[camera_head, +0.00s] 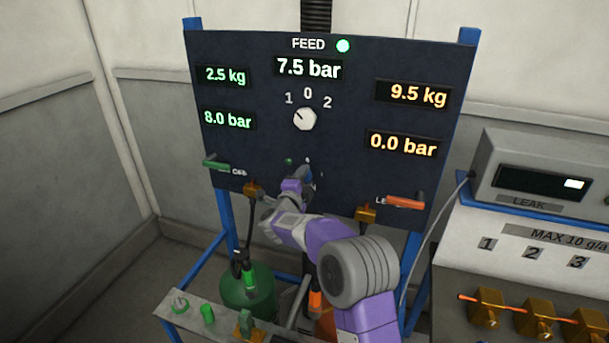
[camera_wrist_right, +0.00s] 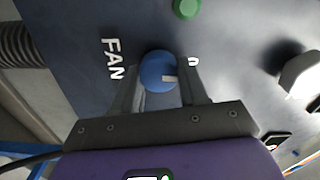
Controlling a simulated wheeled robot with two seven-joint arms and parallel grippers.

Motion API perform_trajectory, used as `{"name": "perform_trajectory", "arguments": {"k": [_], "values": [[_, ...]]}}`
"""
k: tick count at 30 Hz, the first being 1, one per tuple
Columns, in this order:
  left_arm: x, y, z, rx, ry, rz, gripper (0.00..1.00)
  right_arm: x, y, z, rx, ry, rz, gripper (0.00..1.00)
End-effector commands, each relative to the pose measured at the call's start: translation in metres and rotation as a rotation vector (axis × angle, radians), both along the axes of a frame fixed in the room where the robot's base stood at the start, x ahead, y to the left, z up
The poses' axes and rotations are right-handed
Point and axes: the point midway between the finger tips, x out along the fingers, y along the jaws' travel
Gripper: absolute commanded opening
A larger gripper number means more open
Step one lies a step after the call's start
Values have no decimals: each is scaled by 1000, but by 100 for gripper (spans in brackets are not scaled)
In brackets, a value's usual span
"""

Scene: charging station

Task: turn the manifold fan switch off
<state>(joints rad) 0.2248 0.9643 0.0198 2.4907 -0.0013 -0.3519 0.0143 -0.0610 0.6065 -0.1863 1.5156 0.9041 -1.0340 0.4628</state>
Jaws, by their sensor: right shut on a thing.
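The fan switch is a round blue knob (camera_wrist_right: 157,68) with a white mark, on the dark panel (camera_head: 240,55). It shows in the right wrist view beside the white FAN lettering (camera_wrist_right: 113,60). My right gripper (camera_wrist_right: 161,82) is shut on the knob, with one finger on each side. In the head view my right gripper (camera_head: 304,173) is at the lower middle of the panel and hides most of the switch. A partly hidden white character is right of the knob in the wrist view. My left gripper is not in view.
A white selector knob (camera_head: 304,119) sits above my gripper. A green-handled valve (camera_head: 217,166) is at the panel's left and an orange-handled one (camera_head: 404,203) at its right. A green cylinder (camera_head: 247,292) stands below. A leak unit (camera_head: 540,165) is at right.

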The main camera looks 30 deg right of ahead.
Motion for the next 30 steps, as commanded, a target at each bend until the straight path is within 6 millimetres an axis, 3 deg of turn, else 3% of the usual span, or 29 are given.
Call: {"name": "perform_trajectory", "arguments": {"k": [21, 22, 27, 30], "values": [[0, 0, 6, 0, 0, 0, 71, 0, 1, 0, -52, 62, 1, 13], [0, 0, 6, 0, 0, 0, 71, 0, 1, 0, -52, 62, 1, 45], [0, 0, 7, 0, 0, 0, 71, 0, 0, 0, -51, 60, 1, 69], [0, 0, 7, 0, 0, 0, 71, 0, 0, 0, -51, 60, 1, 69]]}}
